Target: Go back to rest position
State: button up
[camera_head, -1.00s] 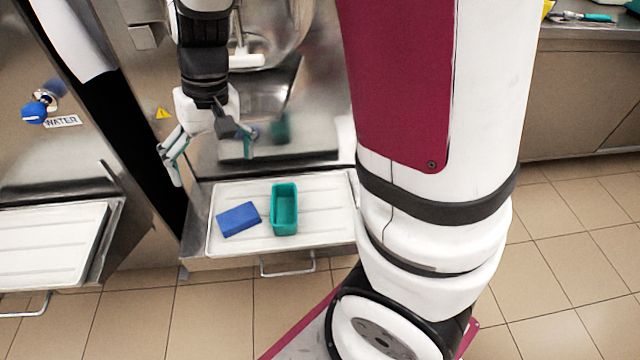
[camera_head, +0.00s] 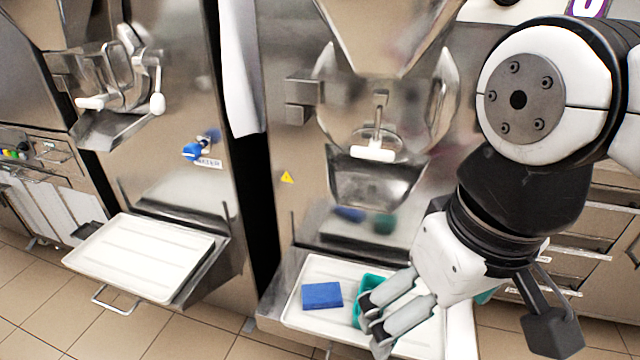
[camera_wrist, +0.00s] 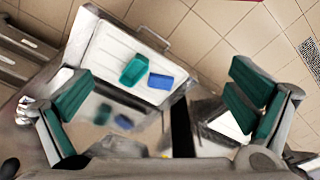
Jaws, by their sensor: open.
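My gripper (camera_head: 372,318) is open and empty. In the head view it hangs at the lower right, in front of the white tray (camera_head: 300,322) of the right freezer, and covers part of it. In the wrist view its two green-padded fingers (camera_wrist: 160,112) are spread wide apart, with nothing between them but the distant tray (camera_wrist: 103,62). A blue block (camera_head: 322,295) and a green container (camera_head: 366,285) sit on that tray. My fingers hide part of the container in the head view. The wrist view shows the green container (camera_wrist: 134,70) and blue block (camera_wrist: 161,81) whole.
The right freezer's steel front (camera_head: 285,215) with its white-handled spout (camera_head: 373,153) stands behind my gripper. A left freezer (camera_head: 165,165) has an empty white tray (camera_head: 140,258). Drawers (camera_head: 572,255) stand at the right. Tiled floor (camera_head: 190,335) is clear in front.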

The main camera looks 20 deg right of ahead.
dwell(0.5)
notch_tip(320, 180, up, 15)
jog(key=t+p, duration=0.2)
jog(key=p, duration=1.1)
jog(key=shift+t, duration=0.4)
